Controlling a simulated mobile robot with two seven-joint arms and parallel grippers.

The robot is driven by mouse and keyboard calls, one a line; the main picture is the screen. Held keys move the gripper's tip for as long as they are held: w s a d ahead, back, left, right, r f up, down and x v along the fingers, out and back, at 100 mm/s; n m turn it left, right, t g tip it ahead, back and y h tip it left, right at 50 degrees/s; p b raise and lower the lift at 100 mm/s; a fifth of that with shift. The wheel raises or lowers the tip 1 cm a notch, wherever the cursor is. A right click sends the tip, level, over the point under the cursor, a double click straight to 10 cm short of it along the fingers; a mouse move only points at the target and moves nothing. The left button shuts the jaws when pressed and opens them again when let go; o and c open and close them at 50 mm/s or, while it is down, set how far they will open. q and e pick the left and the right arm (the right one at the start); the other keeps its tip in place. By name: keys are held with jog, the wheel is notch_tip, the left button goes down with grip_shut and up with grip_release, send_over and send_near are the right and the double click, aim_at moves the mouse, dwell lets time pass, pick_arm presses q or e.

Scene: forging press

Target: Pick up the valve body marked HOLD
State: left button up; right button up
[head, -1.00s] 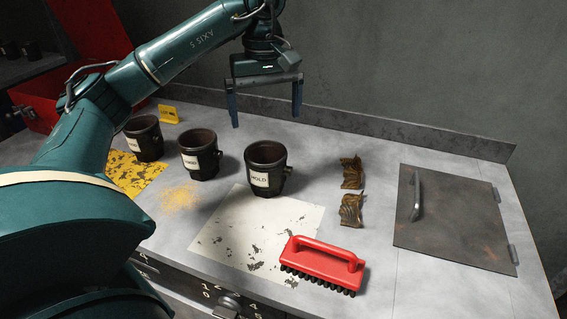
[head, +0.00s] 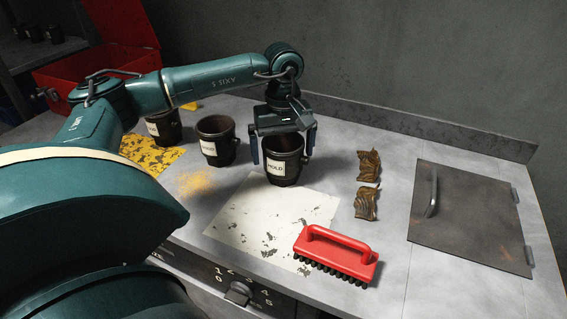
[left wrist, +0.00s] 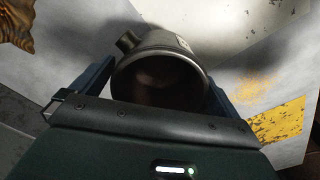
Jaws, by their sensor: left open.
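The valve body marked HOLD (head: 283,167) is a dark cup-shaped part with a white label, standing upright on the grey bench at the back edge of the white patch. My left gripper (head: 283,163) is open, lowered over it, with one finger on each side of its upper part. In the left wrist view the HOLD valve body (left wrist: 160,75) shows its open mouth between the two blue fingers of the left gripper (left wrist: 158,80). I cannot tell whether the fingers touch it. My right gripper is not in view.
Two similar labelled valve bodies stand to the left, one nearer (head: 215,146) and one farther (head: 163,128). A red brush (head: 336,253) lies in front. A red box (head: 100,65) stands behind left.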

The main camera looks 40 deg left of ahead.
pick_arm(q)
jog(key=shift+f, duration=0.25)
jog(key=shift+c, duration=0.6)
jog(key=shift+r, duration=0.15)
jog(key=c, duration=1.4)
